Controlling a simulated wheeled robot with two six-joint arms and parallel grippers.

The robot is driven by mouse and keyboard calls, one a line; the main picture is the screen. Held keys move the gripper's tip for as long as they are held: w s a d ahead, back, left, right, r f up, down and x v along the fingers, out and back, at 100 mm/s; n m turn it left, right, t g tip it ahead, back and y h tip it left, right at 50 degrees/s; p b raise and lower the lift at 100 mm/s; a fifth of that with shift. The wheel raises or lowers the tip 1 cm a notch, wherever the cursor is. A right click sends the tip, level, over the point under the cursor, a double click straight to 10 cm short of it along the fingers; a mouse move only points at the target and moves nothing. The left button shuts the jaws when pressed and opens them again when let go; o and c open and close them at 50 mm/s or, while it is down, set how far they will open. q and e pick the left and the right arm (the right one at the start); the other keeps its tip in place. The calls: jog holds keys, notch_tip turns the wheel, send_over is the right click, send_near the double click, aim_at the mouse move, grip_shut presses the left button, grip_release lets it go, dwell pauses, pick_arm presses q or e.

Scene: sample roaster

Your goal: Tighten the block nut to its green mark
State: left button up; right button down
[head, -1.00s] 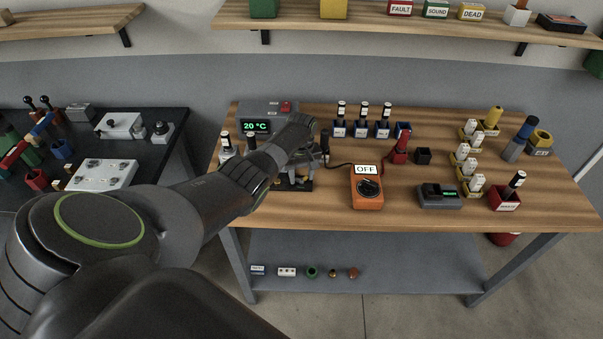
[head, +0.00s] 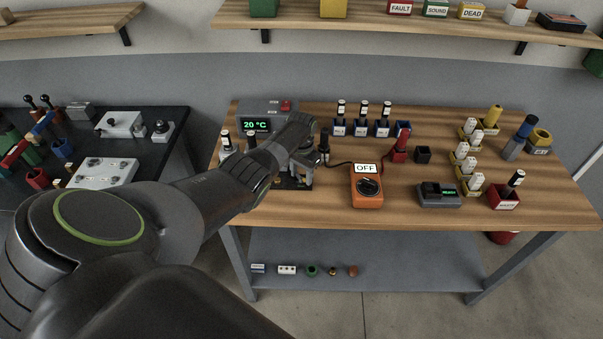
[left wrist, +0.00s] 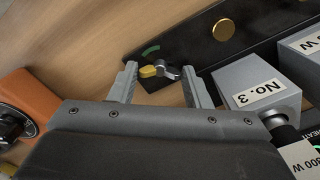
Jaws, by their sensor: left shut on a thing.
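The block nut (left wrist: 160,71) is a small wing nut with one yellow wing and one grey wing, on a black plate (left wrist: 190,45). Its yellow wing points left in the left wrist view. The green mark (left wrist: 151,51) is a short arc on the plate, just above the yellow wing and apart from it. My left gripper (left wrist: 163,78) is shut on the nut, one finger at each end of the wings. In the head view my left gripper (head: 297,176) is low over the front of the grey unit, and the nut is hidden there. My right gripper is not in view.
A grey block labelled No. 3 (left wrist: 258,92) stands close to the right finger. An orange meter marked OFF (head: 367,188) stands to the right of the gripper, its dark cable behind. The grey unit (head: 268,112) reads 20 °C. Bare wood (head: 330,205) lies at the bench front.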

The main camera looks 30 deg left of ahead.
pick_arm(q)
jog(key=m, duration=0.5)
jog(key=shift+m, duration=0.3)
jog(key=m, duration=0.4)
jog(key=shift+m, duration=0.7)
jog(key=o, duration=1)
jog(key=shift+b, duration=0.3)
jog(key=shift+r, duration=0.6)
notch_tip(320, 180, up, 16)
jog(key=shift+r+b, duration=0.15)
jog(key=shift+b, duration=0.85)
